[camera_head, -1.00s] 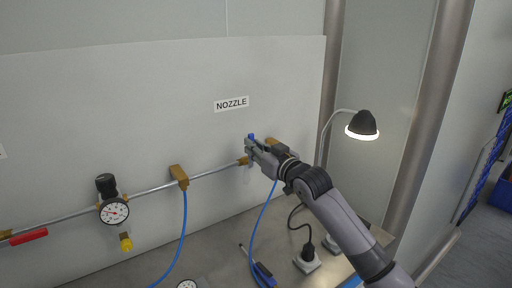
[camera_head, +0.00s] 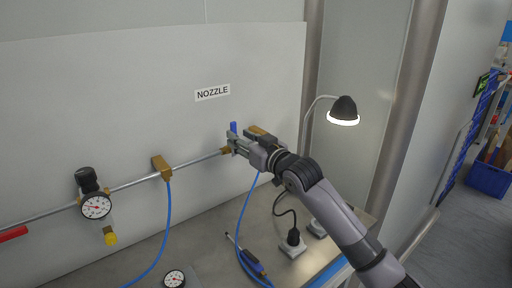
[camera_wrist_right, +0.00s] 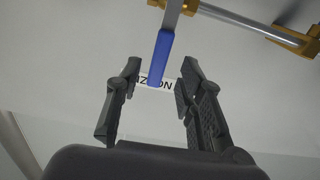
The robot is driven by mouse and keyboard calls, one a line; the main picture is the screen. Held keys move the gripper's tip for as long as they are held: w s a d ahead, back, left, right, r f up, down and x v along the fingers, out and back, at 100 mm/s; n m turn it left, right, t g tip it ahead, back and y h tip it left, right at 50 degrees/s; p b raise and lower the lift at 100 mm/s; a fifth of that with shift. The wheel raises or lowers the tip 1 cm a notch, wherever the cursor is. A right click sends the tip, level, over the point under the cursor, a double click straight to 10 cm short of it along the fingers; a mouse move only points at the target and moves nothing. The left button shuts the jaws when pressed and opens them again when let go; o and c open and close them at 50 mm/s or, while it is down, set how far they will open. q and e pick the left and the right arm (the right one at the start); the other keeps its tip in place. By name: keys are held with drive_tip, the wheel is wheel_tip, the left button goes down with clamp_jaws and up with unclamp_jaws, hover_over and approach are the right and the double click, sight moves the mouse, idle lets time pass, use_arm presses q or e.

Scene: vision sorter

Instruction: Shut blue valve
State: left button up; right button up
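The blue valve handle (camera_head: 233,127) shows in the head view below the NOZZLE sign, at the right end of the metal pipe. In the right wrist view the blue handle (camera_wrist_right: 161,58) hangs from a metal stem, and its tip reaches between the two fingers. My right gripper (camera_head: 238,145) is at the valve in the head view. In the right wrist view my right gripper (camera_wrist_right: 157,82) is open, with a gap on each side of the handle. The valve body is partly hidden by the gripper in the head view. My left gripper is not in view.
The pipe (camera_head: 140,181) runs along the white panel, with a pressure gauge (camera_head: 96,206) and a red handle (camera_head: 12,234) at left. A lamp (camera_head: 344,108) stands right of the gripper.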

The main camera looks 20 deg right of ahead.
drive_tip(key=v, duration=0.9)
drive_tip(key=shift+s+d, duration=0.15)
drive_tip(key=shift+s, duration=0.2)
